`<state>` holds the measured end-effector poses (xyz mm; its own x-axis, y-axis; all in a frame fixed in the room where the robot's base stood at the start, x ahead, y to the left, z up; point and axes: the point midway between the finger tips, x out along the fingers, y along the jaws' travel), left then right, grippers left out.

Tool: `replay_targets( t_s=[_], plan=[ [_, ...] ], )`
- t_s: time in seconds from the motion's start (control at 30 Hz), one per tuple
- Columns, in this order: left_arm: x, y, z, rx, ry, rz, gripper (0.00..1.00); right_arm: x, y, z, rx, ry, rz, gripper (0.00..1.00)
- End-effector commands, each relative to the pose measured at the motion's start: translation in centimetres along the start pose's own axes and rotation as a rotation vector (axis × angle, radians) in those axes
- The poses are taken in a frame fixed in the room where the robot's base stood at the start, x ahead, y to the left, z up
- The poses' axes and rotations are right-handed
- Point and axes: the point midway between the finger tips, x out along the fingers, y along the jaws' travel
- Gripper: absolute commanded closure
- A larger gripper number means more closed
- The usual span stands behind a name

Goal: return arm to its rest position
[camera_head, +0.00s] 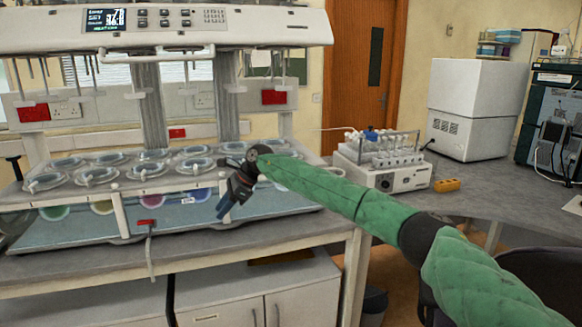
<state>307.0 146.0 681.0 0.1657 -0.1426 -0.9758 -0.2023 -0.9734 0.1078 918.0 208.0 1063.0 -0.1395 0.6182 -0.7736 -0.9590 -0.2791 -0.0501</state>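My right arm, in a green padded sleeve, reaches in from the lower right. My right gripper (225,208) is dark and points down and to the left. It is in front of the right part of a dissolution tester (172,222) and overlaps its front edge in the picture. I cannot tell whether it touches the tester. Its fingers are small and dark, so whether they are open or shut does not show, and no held object can be made out. My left gripper is not in view.
The tester has several round-lidded vessels and a control head (180,28) above. To the right, a small white instrument (385,172), a yellow block (447,185) and a white box-shaped device (475,108) stand on the grey bench (480,205). Cabinets (245,300) are below.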

Motion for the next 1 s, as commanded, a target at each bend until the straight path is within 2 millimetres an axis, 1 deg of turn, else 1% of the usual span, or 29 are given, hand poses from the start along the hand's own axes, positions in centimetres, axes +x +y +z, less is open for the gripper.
replay_targets(
  t_s=[0.03, 0.1, 0.2, 0.3, 0.4, 0.5, 0.6, 0.73, 0.87, 1.0],
  plan=[
    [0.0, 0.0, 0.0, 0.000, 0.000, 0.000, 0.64, 2.1, 0.9, 0.8, 0.021, -0.073, 0.001, 0.66],
    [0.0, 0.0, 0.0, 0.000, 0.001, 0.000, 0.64, 4.4, 1.9, 2.1, 0.058, -0.174, -0.005, 0.66],
    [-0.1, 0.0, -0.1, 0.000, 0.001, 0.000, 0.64, 7.0, 3.3, 3.9, 0.120, -0.318, -0.010, 0.66],
    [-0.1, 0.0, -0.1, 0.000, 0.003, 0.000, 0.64, 8.9, 4.6, 5.6, 0.195, -0.459, -0.016, 0.66],
    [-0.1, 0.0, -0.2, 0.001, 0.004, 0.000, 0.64, 10.3, 5.9, 7.1, 0.280, -0.599, -0.019, 0.66],
    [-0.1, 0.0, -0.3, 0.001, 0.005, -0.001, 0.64, 11.1, 7.0, 8.2, 0.376, -0.735, -0.021, 0.66],
    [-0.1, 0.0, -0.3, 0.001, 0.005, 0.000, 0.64, 11.4, 8.0, 9.0, 0.481, -0.868, -0.022, 0.66],
    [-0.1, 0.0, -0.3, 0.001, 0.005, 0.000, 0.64, 11.4, 9.0, 9.3, 0.629, -1.033, -0.023, 0.66],
    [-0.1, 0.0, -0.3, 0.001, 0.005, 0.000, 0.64, 10.9, 9.9, 8.8, 0.790, -1.192, -0.022, 0.66],
    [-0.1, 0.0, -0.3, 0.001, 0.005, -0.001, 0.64, 10.2, 10.8, 7.4, 0.976, -1.352, -0.019, 0.66]
  ],
)
